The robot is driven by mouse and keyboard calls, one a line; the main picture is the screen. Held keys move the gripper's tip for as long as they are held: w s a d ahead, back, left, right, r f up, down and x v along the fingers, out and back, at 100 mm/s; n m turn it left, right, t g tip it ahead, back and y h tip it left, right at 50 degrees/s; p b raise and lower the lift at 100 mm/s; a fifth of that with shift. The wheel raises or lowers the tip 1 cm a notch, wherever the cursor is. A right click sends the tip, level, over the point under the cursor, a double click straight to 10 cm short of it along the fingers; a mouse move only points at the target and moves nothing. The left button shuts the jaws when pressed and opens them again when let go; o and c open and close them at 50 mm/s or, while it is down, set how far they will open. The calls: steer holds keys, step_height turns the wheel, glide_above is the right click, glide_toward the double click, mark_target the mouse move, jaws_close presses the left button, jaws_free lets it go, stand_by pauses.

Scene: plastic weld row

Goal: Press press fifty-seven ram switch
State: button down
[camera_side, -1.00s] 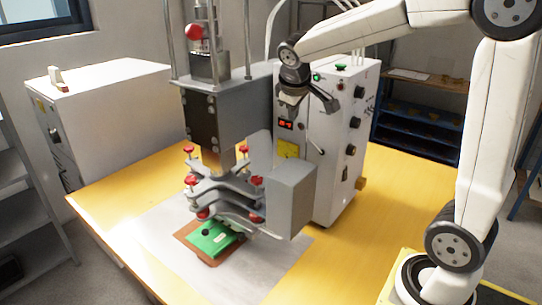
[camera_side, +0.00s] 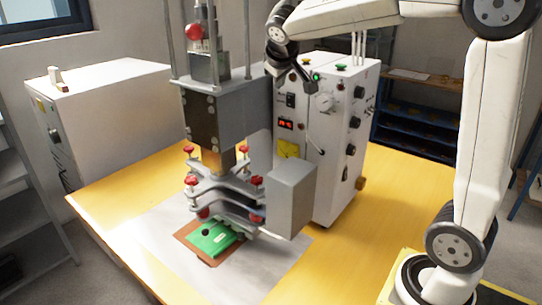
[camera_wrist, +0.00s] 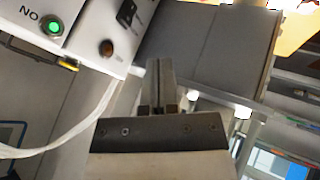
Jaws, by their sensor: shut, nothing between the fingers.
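The press (camera_side: 215,115) stands on the yellow table with red knobs on its clamp plates. Its white control box (camera_side: 335,135) has a red display, a gauge and several controls. A black switch (camera_side: 290,100) is on the front panel, and a green lit button (camera_side: 316,77) is near the top. Which control is the ram switch cannot be read. My gripper (camera_side: 277,80) is above and left of the panel, partly blending with the press. In the wrist view my gripper (camera_wrist: 162,85) is shut and empty. The green button (camera_wrist: 52,27) and a black switch (camera_wrist: 127,12) show at upper left.
A green workpiece (camera_side: 212,237) lies under the press plates. A grey box (camera_side: 290,200) sticks out at the press front. Pale hoses rise behind the control box. A white cabinet (camera_side: 105,95) stands at left. The table's right side is clear.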

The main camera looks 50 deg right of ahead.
mark_target(287, 96)
steer(key=w+d+f, duration=0.1)
steer(key=d+f, duration=0.1)
steer(key=w+d+f, duration=0.1)
steer(key=d+f, duration=0.1)
steer(key=d, duration=0.1)
steer(key=w+d+f, duration=0.1)
steer(key=d+f, duration=0.1)
steer(key=f, duration=0.1)
steer(key=shift+w+d+f, duration=0.1)
steer(key=shift+w+d, duration=0.25)
steer(key=shift+w, duration=0.05)
steer(key=shift+d, duration=0.55)
steer(key=shift+d+r, duration=0.2)
steer(key=shift+d, duration=0.05)
steer(key=shift+r, duration=0.75)
